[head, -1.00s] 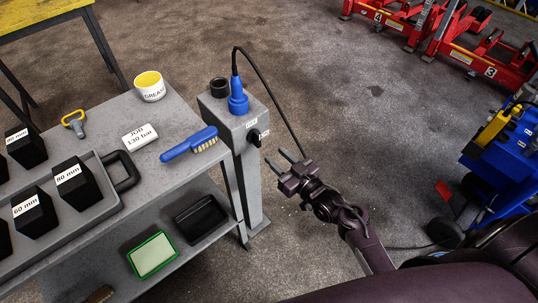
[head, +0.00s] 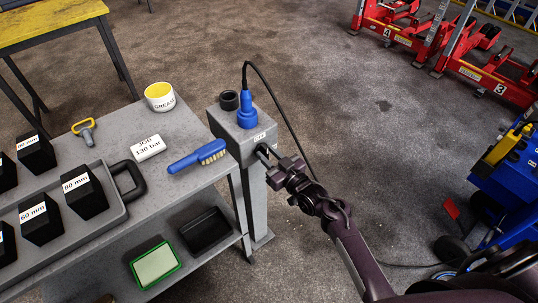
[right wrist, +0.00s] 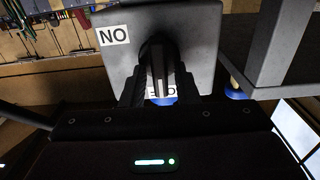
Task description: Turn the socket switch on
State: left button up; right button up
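The grey socket post (head: 231,130) stands at the right end of the bench, with a blue plug (head: 247,113) and its black cable on top. Its dark switch knob (right wrist: 158,62) is on the side face. A label reading ON upside down (right wrist: 113,36) is beside the knob; another label is partly hidden below it. My right gripper (head: 265,153) is at that face, its fingers on either side of the knob in the right wrist view (right wrist: 159,88). The fingers look apart, not clearly pressing on the knob. My left gripper is not in view.
The grey bench (head: 110,240) holds a blue brush (head: 197,156), a grease tub (head: 160,96), a white JOB block (head: 148,147) and black blocks in a tray. A blue machine (head: 508,185) stands at right. Open floor lies beyond the post.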

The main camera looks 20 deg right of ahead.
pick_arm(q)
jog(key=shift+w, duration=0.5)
pick_arm(e)
grip_shut()
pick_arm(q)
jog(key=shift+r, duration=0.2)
pick_arm(e)
jog(key=shift+m, duration=0.3)
jog(key=shift+r+m+p, duration=0.1)
jog(key=shift+m+p, duration=0.5)
jog(key=shift+m, duration=0.3)
pick_arm(q)
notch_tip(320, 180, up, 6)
jog(key=p, duration=0.5)
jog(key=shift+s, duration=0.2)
pick_arm(e)
jog(key=m, duration=1)
jog(key=f+m, duration=0.1)
jog(key=m, duration=0.4)
jog(key=shift+w+d, duration=0.15)
jog(key=shift+d, duration=0.25)
jog(key=shift+m, duration=0.4)
jog(key=shift+o, duration=1.2)
grip_release()
